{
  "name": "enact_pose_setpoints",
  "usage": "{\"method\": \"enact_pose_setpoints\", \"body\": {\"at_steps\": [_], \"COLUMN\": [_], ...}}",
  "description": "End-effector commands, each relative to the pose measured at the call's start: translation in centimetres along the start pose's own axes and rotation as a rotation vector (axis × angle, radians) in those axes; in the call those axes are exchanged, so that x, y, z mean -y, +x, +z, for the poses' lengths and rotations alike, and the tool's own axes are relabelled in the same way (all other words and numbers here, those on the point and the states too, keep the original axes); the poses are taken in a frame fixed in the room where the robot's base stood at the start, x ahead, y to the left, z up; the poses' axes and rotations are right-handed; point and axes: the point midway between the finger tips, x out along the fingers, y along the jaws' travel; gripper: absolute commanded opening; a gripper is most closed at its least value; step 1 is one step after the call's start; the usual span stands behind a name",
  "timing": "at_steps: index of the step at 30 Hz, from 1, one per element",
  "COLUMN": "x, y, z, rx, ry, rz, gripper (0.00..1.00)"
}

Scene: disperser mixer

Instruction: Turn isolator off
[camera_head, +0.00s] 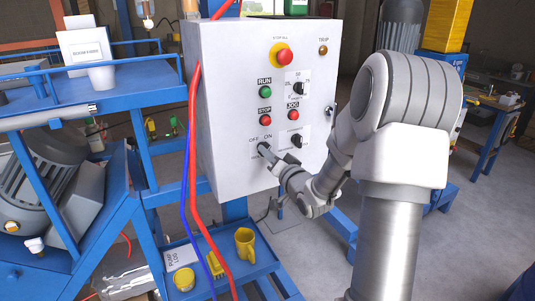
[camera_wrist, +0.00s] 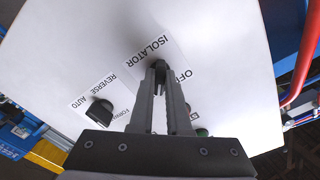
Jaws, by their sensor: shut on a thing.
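The isolator knob (camera_wrist: 160,66) is a dark knob on the white control panel (camera_head: 230,60), by a label reading ISOLATOR and OFF in the wrist view. In the head view the label reads OFF and ON at the panel's lower left. My gripper (camera_wrist: 160,70) is shut on the knob, its two fingertips closed on either side of it. In the head view my gripper (camera_head: 266,151) reaches the panel from the lower right and hides most of the knob. Which way the knob points cannot be made out.
Another black selector (camera_wrist: 100,112) marked FORWARD, REVERSE and AUTO sits beside my gripper. RUN (camera_head: 265,92), STOP (camera_head: 265,120) and JOG (camera_head: 293,115) buttons and a red mushroom button (camera_head: 284,56) are above. Red (camera_head: 192,140) and blue hoses hang along the panel's left edge.

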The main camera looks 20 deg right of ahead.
Motion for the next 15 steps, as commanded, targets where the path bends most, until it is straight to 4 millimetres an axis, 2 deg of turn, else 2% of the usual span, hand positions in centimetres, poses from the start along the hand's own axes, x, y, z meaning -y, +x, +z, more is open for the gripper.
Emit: {"method": "enact_pose_setpoints", "body": {"at_steps": [8,15], "x": [-0.19,-0.35], "y": [0.01,0.04], "z": [0.17,0.38], "rx": [-0.002,-0.004], "ry": [-0.069,-0.238], "rz": [-0.002,-0.003], "gripper": [0.00,0.00]}}
